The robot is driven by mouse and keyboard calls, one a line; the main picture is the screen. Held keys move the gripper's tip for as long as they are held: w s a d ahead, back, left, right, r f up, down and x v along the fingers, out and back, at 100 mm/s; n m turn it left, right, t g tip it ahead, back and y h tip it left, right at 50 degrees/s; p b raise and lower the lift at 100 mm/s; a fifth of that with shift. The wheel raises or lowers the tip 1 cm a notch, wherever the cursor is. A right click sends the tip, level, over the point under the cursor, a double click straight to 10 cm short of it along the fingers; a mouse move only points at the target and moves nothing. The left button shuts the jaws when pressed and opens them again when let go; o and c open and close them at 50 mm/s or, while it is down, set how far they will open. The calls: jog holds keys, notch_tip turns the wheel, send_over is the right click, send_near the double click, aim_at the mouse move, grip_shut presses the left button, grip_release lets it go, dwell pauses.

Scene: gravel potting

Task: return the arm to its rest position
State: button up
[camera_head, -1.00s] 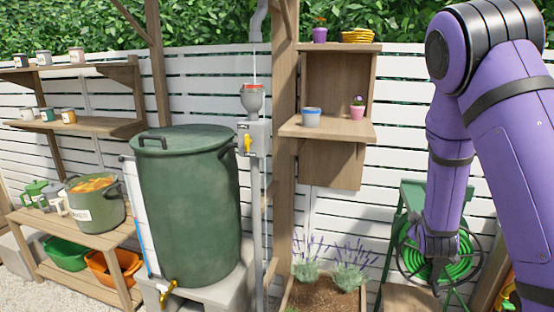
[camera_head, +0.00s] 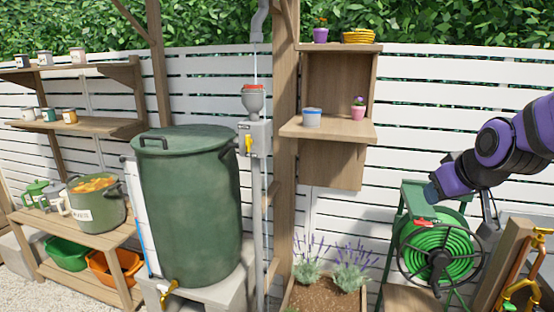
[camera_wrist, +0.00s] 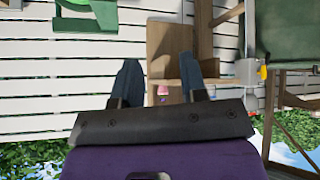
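My gripper (camera_wrist: 160,62) shows in the wrist view with its two dark fingers spread apart. Nothing is between the fingers; the wooden shelf and small pots appear only behind them in the background. The wrist view is upside down, with the hedge at the bottom. In the head view my purple arm (camera_head: 505,143) is folded at the right edge, in front of the white fence and above the green hose reel (camera_head: 438,252). I cannot make out the finger opening in the head view.
A wooden wall shelf (camera_head: 340,130) holds a grey-blue pot (camera_head: 312,117) and a pink pot (camera_head: 357,109). A large green barrel (camera_head: 190,210) stands left of centre. A planter with lavender (camera_head: 350,270) is below the shelf. Brass taps (camera_head: 525,285) stand on the far right.

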jog(key=s+a+r+m+g, duration=0.1)
jog(key=s+r, duration=0.1)
jog(key=s, duration=0.7)
jog(key=s+a+r+m+g, duration=0.1)
jog(key=s+r+g, duration=0.1)
jog(key=s, duration=0.8)
jog(key=shift+a+r, duration=0.35)
jog(key=shift+r, duration=0.45)
